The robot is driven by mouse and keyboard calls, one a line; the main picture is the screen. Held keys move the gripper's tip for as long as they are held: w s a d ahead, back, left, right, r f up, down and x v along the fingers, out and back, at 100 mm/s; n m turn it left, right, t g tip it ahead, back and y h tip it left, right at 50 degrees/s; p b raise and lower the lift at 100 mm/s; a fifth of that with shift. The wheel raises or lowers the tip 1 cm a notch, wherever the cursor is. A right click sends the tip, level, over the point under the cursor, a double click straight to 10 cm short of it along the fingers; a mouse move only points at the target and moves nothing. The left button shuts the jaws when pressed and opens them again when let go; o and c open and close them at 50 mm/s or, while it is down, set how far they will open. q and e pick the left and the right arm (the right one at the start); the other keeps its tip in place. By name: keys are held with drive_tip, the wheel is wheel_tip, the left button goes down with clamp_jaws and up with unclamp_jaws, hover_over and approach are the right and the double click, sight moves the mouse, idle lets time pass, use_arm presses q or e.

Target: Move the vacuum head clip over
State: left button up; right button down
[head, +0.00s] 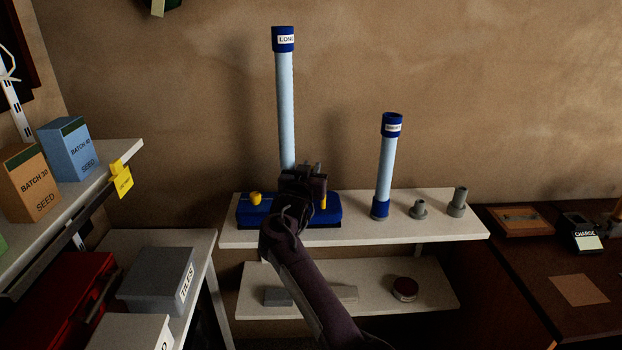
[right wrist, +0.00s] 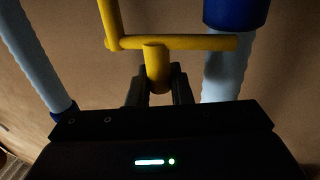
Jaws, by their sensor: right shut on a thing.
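The blue vacuum head (head: 270,212) lies on the upper white shelf. A long light-blue tube (head: 286,110) with a dark-blue labelled top stands upright at it. My right gripper (head: 304,182) is in front of the tube's lower end, over the vacuum head, and hides that joint. In the right wrist view, my gripper's fingers are shut on the short stub of a bent yellow clip (right wrist: 157,65), whose bar runs sideways near a light-blue tube (right wrist: 225,75). In the head view, yellow shows at the vacuum head's left (head: 255,198) and beside my gripper. My left gripper is not in view.
A shorter tube (head: 387,165) and two grey fittings (head: 457,202) stand to the right on the upper shelf (head: 350,231). The lower shelf (head: 375,300) holds a dark red round tin (head: 405,288). Seed boxes (head: 70,150) stand on the left shelf.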

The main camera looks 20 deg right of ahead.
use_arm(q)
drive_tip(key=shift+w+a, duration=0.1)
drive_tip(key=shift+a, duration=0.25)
use_arm(e)
drive_tip(key=c, duration=1.3)
unclamp_jaws()
drive_tip(key=shift+w, duration=0.1)
drive_tip(key=shift+c, duration=0.2)
